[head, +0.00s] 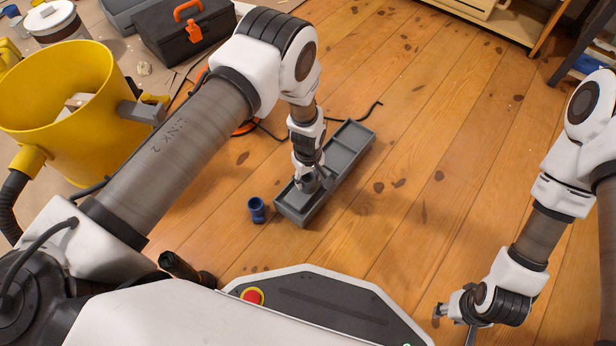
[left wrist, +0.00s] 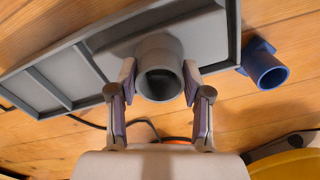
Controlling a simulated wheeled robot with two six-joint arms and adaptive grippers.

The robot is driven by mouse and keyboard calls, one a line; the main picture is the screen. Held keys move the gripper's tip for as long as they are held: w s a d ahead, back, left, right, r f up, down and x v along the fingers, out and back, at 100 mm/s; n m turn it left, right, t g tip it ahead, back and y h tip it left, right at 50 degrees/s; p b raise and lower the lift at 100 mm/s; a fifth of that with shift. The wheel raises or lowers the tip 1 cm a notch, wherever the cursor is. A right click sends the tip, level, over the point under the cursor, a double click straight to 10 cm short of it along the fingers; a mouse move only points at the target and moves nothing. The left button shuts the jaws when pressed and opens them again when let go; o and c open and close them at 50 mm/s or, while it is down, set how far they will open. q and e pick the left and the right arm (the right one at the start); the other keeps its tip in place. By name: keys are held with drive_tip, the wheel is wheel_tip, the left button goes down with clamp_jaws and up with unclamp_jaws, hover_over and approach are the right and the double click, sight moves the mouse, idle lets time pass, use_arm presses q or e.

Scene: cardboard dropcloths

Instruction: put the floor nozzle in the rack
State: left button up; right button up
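The rack (head: 352,143) is a long grey tray with dividers on the floor, in the middle of the head view; its divided end shows in the left wrist view (left wrist: 40,88). A grey floor nozzle (left wrist: 159,55) with a round, open neck is at the rack's large end compartment, neck towards the wrist camera. My left gripper (head: 314,184) points down over that near end. In the left wrist view its fingertips (left wrist: 160,82) are on both sides of the neck and appear to touch it. Whether the nozzle rests on the rack's floor is hard to tell. My right gripper (head: 453,318) is open and empty, low at right.
A blue tubular fitting (head: 257,210) stands just left of the rack, and beside it in the left wrist view (left wrist: 265,65). A yellow bucket (head: 60,105), black toolbox (head: 187,35) and dark cable (head: 368,112) are around. Floor right of the rack is clear.

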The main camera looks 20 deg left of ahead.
use_arm(q)
drive_tip(key=shift+o, duration=0.4)
drive_tip(key=shift+r, duration=0.15)
drive_tip(key=shift+r+p, duration=0.35)
drive_tip(key=shift+p, duration=0.05)
wheel_tip(320, 180, up, 12)
drive_tip(key=f+p, duration=0.1)
drive_tip(key=p, duration=0.6)
drive_tip(key=s+a+f+m, duration=0.1)
drive_tip(key=s+a+m, duration=0.25)
drive_tip(key=s, duration=0.55)
drive_tip(key=s+a+f+m, duration=0.1)
drive_tip(key=s+a+m, duration=0.1)
drive_tip(key=s+a, duration=0.45)
drive_tip(key=s+r+m, duration=0.3)
drive_tip(key=s, duration=0.8)
drive_tip(key=shift+s+r+m, duration=0.3)
drive_tip(key=shift+m, duration=0.05)
drive_tip(key=shift+d, duration=0.1)
